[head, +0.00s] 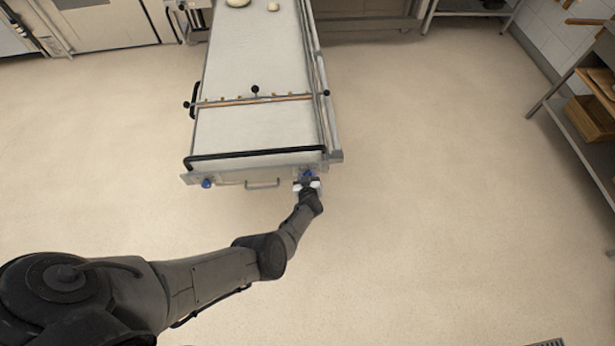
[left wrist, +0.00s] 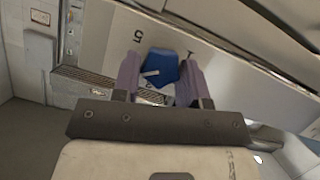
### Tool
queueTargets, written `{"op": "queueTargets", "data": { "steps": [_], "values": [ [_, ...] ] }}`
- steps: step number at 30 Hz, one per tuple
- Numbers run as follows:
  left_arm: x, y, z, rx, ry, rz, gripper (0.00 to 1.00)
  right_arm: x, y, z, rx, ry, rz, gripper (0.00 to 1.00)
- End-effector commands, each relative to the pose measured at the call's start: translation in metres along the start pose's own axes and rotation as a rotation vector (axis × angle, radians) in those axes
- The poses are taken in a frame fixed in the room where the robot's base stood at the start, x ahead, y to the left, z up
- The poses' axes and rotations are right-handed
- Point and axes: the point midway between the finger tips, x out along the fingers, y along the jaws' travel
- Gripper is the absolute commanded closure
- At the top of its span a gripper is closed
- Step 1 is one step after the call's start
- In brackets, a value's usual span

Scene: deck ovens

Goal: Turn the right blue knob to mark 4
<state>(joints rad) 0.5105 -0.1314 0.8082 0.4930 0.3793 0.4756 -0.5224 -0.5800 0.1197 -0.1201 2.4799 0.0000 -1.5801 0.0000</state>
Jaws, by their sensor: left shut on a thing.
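The right blue knob (head: 307,174) sits on the front panel of the long table-like machine, at its right end in the head view. In the left wrist view the knob (left wrist: 161,68) is between the two fingers of my left gripper (left wrist: 160,80), with a pale pointer line on it. My left gripper (head: 307,184) is shut on this knob. A printed 5 shows on the panel, up and left of the knob; other marks are not readable. My right gripper is in neither view.
A second blue knob (head: 207,183) is at the left end of the same panel, with a grey handle (head: 262,184) between them. A black bar (head: 255,153) runs along the machine's front edge. A shelf rack (head: 580,130) stands at the right. The floor around is clear.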

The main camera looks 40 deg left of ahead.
Motion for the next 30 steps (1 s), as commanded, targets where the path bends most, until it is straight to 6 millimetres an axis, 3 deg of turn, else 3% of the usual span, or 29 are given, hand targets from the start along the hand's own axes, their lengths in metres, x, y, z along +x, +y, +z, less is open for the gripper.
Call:
{"op": "queueTargets", "data": {
  "steps": [10,11,18,30],
  "values": [
    [0.0003,0.0002,-0.001,0.002,0.002,-0.001,0.84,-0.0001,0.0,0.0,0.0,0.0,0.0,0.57],
    [0.0004,0.0002,-0.001,0.002,0.002,-0.001,0.59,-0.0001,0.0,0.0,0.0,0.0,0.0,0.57],
    [0.0002,-0.0001,-0.0005,0.002,0.001,-0.001,0.36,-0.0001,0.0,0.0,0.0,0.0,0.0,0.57],
    [-0.0021,0.0002,-0.0014,0.002,0.0,-0.001,0.35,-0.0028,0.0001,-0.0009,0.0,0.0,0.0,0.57]
  ]
}}
